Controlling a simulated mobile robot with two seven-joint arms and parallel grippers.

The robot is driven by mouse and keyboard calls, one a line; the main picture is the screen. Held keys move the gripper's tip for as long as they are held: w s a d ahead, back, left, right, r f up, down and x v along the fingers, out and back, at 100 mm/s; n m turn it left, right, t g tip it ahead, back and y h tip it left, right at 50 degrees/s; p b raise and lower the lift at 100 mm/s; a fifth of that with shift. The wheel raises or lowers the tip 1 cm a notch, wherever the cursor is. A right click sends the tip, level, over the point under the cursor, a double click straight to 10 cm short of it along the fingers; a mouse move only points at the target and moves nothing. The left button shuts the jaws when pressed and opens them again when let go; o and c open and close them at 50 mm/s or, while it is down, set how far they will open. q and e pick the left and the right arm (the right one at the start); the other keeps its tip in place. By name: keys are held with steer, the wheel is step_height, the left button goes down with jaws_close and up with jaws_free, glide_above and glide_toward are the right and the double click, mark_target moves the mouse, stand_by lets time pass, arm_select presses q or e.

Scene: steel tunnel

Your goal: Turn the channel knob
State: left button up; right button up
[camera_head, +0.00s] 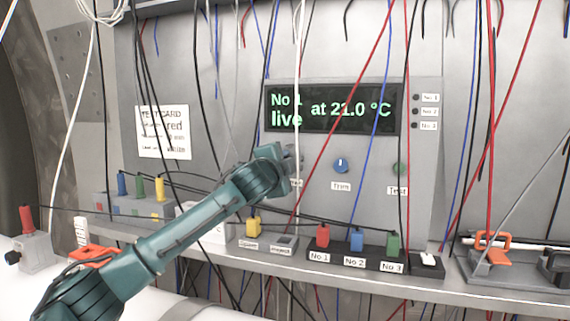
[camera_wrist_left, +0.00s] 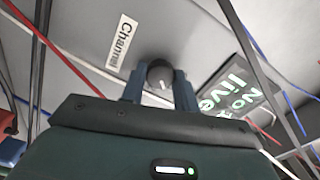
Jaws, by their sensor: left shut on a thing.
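The channel knob (camera_wrist_left: 160,74) is a dark round knob with a pale pointer line, on the grey panel beside the "Channel" label (camera_wrist_left: 122,42). My left gripper (camera_wrist_left: 160,90) is shut on it, one finger on each side. In the head view the left gripper (camera_head: 290,168) is at the panel just below the display and hides most of the knob. The display (camera_head: 330,109) reads "No 1 live at 21.0 °C". My right gripper is not in view.
Red, blue and green plugs (camera_head: 357,241) stand on the ledge below. Several loose wires hang in front of the panel. A test card (camera_head: 163,132) is on the left.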

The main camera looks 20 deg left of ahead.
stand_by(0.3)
arm_select(q)
steer(key=o, duration=1)
steer(key=shift+c, duration=0.2)
steer(key=s+b, duration=0.4)
steer(key=s, duration=0.9)
steer(key=shift+a, duration=0.25)
steer(key=shift+s+f, duration=0.1)
steer(key=shift+s, duration=0.05)
